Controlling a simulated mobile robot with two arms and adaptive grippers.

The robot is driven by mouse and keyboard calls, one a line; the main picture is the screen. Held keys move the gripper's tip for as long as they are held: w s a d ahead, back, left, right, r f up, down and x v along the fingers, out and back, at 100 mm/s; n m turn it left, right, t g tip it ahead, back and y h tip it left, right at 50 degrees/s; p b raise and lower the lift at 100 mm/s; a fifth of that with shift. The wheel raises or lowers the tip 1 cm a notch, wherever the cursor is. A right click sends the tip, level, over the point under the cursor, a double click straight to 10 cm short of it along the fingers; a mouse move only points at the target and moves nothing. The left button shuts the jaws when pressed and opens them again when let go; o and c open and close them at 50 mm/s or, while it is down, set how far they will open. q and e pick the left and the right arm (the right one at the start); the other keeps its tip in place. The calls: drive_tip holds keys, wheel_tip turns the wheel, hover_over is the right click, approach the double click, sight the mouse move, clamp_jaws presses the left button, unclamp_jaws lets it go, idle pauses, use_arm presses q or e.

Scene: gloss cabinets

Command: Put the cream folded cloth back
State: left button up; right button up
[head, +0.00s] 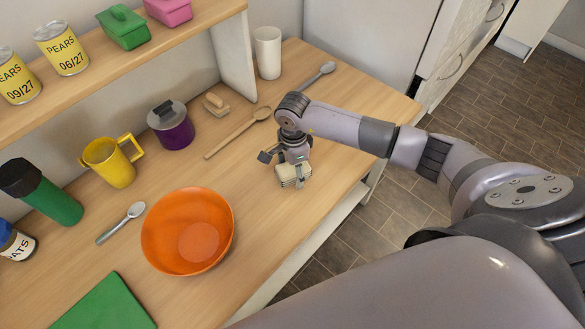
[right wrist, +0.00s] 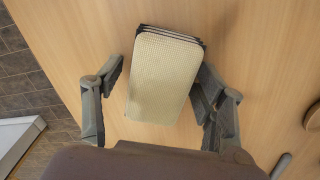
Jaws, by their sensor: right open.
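The cream folded cloth (right wrist: 163,75) lies on the wooden worktop in the right wrist view, with dark edges at its far end. It also shows in the head view (head: 291,174), near the counter's front edge. My right gripper (right wrist: 157,105) is open, with one finger on each side of the cloth. The right finger is close to the cloth's side; I cannot tell whether it touches. In the head view the right gripper (head: 285,168) points down over the cloth and partly hides it. My left gripper is not in view.
An orange bowl (head: 188,246), a wooden spoon (head: 235,133), a purple pot (head: 172,130) and a yellow mug (head: 108,163) stand on the counter. A white cup (head: 267,53) is at the back. A raised shelf (head: 110,70) holds cans and boxes.

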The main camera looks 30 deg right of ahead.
drive_tip(key=shift+r, duration=0.5)
wheel_tip(320, 180, up, 11)
drive_tip(key=b, duration=0.2)
drive_tip(key=shift+r, duration=0.15)
